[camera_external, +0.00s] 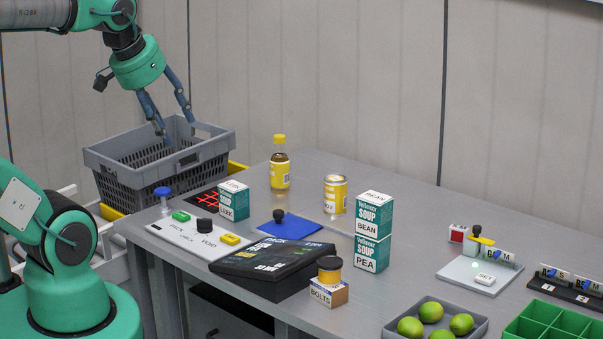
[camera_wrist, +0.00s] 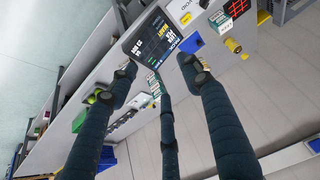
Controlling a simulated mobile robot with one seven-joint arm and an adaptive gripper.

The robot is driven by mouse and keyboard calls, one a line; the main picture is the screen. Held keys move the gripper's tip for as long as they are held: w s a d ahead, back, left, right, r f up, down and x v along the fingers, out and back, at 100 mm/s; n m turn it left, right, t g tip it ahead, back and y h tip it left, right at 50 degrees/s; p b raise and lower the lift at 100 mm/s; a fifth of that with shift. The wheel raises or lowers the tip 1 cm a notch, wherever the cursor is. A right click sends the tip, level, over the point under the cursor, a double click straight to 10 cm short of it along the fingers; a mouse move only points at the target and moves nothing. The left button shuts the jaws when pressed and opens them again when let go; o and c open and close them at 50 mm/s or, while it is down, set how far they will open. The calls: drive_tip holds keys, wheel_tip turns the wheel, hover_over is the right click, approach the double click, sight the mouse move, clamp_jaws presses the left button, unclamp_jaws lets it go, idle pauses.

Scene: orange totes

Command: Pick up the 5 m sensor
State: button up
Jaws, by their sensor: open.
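I cannot pick out the 5 m sensor for certain. In the external view, small labelled blocks stand at the right end of the table. In the wrist view my gripper's spread fingers (camera_wrist: 157,70) hold nothing.
A grey crate (camera_external: 160,172) stands left of the table. Soup boxes (camera_external: 373,232), a yellow bottle (camera_external: 279,170), a yellow can (camera_external: 335,195) and a black box (camera_external: 270,262) crowd the table's middle. A lime tray (camera_external: 470,312) and green divided tray (camera_external: 547,325) are front right.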

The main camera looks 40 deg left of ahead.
drive_tip(key=shift+w+r, duration=0.1)
drive_tip(key=w+d+r+m+g+p, duration=0.15)
drive_tip(key=w+r, duration=0.25)
drive_tip(key=w, duration=0.5)
drive_tip(key=w+d+r+m+p, duration=0.1)
drive_tip(key=w+d+r+m, duration=0.25)
drive_tip(key=w, duration=0.65)
drive_tip(key=w+d+f+m+g+p, duration=0.1)
drive_tip(key=w+d+m, duration=0.15)
drive_tip(key=w, duration=0.75)
drive_tip(key=w+d+m+p, duration=0.1)
drive_tip(key=w+d, duration=0.3)
drive_tip(key=w, duration=0.6)
drive_tip(key=w+d+f+m+g+p, duration=0.1)
drive_tip(key=w+d+f+m, duration=0.1)
drive_tip(key=w+d+f, duration=0.4)
drive_tip(key=w+d+f+m+g+p, duration=0.1)
drive_tip(key=w+d+f, duration=0.3)
drive_tip(key=w, duration=0.5)
drive_tip(key=w+d+f+m, duration=0.2)
drive_tip(key=w+d+f, duration=0.2)
drive_tip(key=f, duration=0.6)
drive_tip(key=w+d+f+m+g+p, duration=0.1)
drive_tip(key=w+d+f, duration=0.4)
drive_tip(key=f, duration=0.6)
drive_tip(key=shift+d+m+p, duration=0.3)
drive_tip(key=shift+d+m, duration=0.05)
drive_tip(key=shift+m, duration=0.4)
